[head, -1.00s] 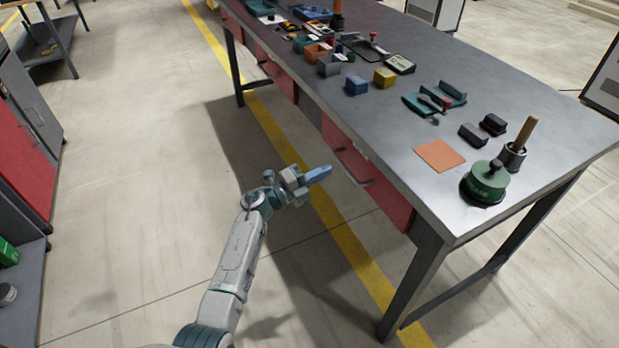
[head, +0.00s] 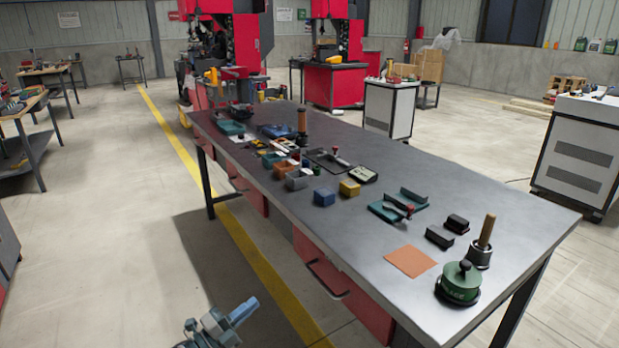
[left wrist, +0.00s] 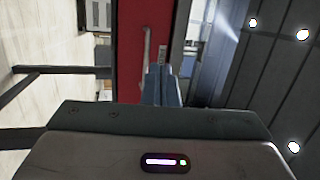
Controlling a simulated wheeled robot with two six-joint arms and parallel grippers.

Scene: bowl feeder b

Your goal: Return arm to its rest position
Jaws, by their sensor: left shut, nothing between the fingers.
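My left gripper (head: 243,311) is at the bottom of the head view, over the floor to the left of the workbench (head: 365,262). Its blue fingers are closed together and hold nothing. In the left wrist view the shut fingers (left wrist: 162,88) point away from the camera, with a red panel and a handle beyond them. The gripper is apart from the bench and its contents. My right gripper does not show.
The bench carries a green round pot (head: 460,283), an orange square (head: 410,261), a blue box (head: 324,197), a yellow box (head: 349,187) and other small parts. Red drawers hang under its near side. The floor (head: 110,260) left of it is clear.

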